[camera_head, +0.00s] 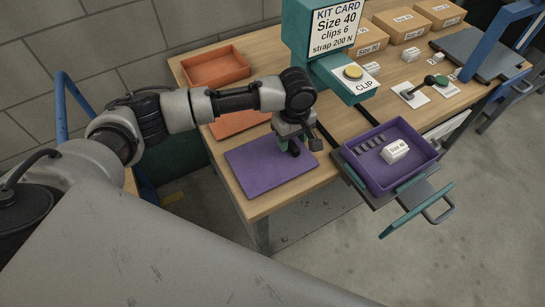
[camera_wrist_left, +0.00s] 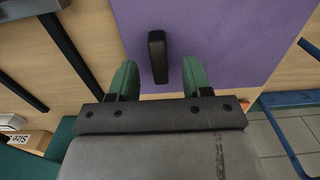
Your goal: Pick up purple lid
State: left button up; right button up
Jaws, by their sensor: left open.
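The purple lid (camera_head: 258,172) is a flat panel lying on the wooden table near its front left corner. In the left wrist view the lid (camera_wrist_left: 225,40) has a black bar handle (camera_wrist_left: 157,57) standing up from it. My left gripper (camera_head: 292,149) points down over the lid's right part. In the left wrist view its two green fingers (camera_wrist_left: 160,66) are open and apart, with the handle showing in the gap between them. I cannot tell how far down the fingers reach along the handle. My right gripper is not in view.
An orange tray (camera_head: 215,66) and an orange panel (camera_head: 238,124) lie behind the lid. A purple bin (camera_head: 427,152) holding a white "Size 40" box (camera_head: 395,151) stands to the right. A teal machine (camera_head: 322,40) with a "CLIP" button rises behind. Cardboard boxes (camera_head: 362,44) stand farther back.

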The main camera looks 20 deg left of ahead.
pick_arm(q)
jog(key=shift+f, duration=1.2)
jog(key=shift+c, duration=1)
grip_shut()
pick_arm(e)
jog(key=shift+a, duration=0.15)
